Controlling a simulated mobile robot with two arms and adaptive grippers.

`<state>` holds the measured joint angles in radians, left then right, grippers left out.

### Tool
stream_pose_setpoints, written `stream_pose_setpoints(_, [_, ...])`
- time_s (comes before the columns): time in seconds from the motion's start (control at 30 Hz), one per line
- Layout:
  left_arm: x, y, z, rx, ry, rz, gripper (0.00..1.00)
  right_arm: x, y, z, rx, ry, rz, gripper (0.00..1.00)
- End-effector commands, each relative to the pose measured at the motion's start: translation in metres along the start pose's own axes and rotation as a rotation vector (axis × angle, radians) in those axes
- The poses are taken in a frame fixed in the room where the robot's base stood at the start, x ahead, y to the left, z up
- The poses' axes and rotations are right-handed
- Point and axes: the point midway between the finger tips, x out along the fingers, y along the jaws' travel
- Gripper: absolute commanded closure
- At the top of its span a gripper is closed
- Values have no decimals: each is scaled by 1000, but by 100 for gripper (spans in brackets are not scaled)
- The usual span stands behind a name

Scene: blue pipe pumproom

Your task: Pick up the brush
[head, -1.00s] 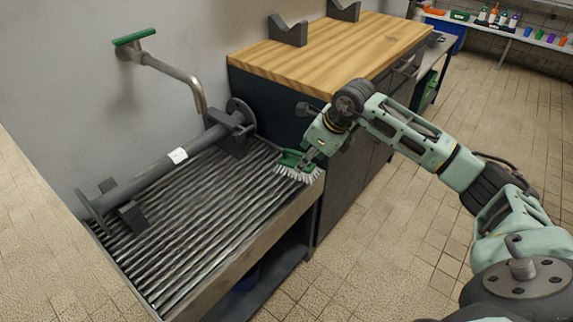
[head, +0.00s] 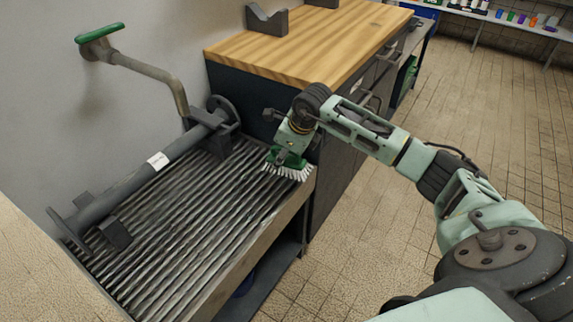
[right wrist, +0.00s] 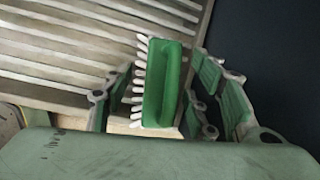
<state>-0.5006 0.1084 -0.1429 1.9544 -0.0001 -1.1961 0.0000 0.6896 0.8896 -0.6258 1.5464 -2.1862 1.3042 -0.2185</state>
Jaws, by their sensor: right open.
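The brush has a green body and white bristles. In the head view the brush (head: 288,165) is at the far right corner of the slatted rack, close under my right gripper (head: 287,152). In the right wrist view the brush (right wrist: 163,85) lies between the open fingers of my right gripper (right wrist: 165,95), its bristles toward the left finger. I cannot tell whether the fingers touch it. My left gripper is not in view.
A dark flanged pipe (head: 150,170) lies across the back of the slatted rack (head: 185,225). A pipe with a green handle (head: 100,33) sticks out from the wall above. A wood-topped cabinet (head: 300,45) stands just beyond the rack. The tiled floor (head: 480,130) at right is open.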

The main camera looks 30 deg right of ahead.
Motion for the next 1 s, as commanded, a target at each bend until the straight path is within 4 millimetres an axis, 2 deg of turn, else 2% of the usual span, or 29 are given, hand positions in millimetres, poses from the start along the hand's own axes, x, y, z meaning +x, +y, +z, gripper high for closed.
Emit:
stream_pose_setpoints(0.2, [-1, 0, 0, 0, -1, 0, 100, 1, 0, 0, -1, 0, -1, 48])
stream_pose_setpoints(0.8, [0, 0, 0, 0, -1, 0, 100, 1, 0, 0, 0, 0, 0, 99])
stream_pose_setpoints(1.0, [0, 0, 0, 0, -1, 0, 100, 0, 0, 0, 0, 0, -1, 100])
